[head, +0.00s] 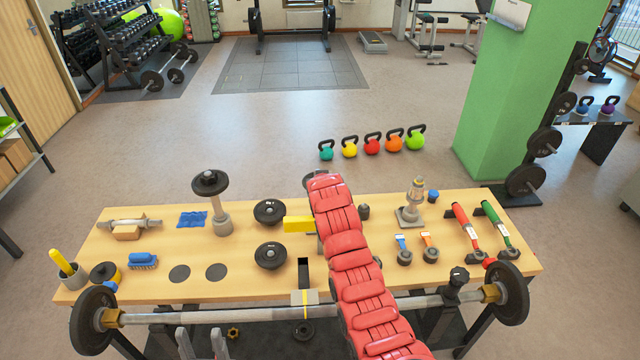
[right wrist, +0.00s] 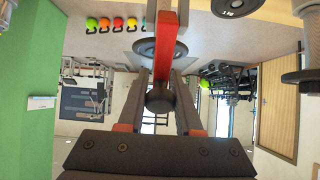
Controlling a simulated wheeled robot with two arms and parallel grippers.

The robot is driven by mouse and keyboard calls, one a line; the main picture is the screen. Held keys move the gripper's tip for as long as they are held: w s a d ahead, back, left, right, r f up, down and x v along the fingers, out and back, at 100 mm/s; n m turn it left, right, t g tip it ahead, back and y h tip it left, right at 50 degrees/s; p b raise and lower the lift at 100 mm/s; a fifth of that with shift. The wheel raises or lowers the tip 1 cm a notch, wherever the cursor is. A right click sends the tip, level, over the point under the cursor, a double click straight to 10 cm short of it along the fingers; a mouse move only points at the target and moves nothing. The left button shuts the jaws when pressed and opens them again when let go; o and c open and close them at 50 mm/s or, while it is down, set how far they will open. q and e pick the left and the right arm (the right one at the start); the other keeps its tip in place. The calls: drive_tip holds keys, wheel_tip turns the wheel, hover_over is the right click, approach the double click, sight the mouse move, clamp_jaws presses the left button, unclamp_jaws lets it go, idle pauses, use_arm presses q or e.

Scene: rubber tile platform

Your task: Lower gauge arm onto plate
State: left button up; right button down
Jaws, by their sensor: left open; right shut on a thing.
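In the right wrist view, my right gripper (right wrist: 158,108) is shut on the dark rounded end of a red bar (right wrist: 165,55), which I take for the gauge arm. The bar runs up the picture from between the fingers. A dark round plate (right wrist: 157,49) lies behind the bar; whether they touch I cannot tell. In the head view my red-covered right arm hides that gripper and most of the gauge. A yellow block (head: 298,225) shows left of that arm. My left gripper (head: 202,337) is open and empty at the bottom edge, in front of the bench.
Two black plates (head: 270,212) (head: 270,255) lie on the wooden bench (head: 130,285). A post with a disc (head: 211,185) stands left of them. A barbell (head: 220,317) crosses the front edge. Red and green handles (head: 465,226) (head: 495,225) are at right.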

drive_tip(key=shift+f, duration=0.1)
drive_tip(key=c, duration=0.6)
unclamp_jaws()
drive_tip(key=shift+s+r, duration=0.25)
drive_tip(key=shift+r, duration=0.1)
drive_tip(key=shift+s+r+b, duration=0.1)
drive_tip(key=shift+s+b, duration=0.25)
drive_tip(key=shift+b, duration=0.1)
drive_tip(key=b+v, duration=0.5)
drive_tip(key=v, duration=1.1)
drive_tip(key=shift+b, duration=0.3)
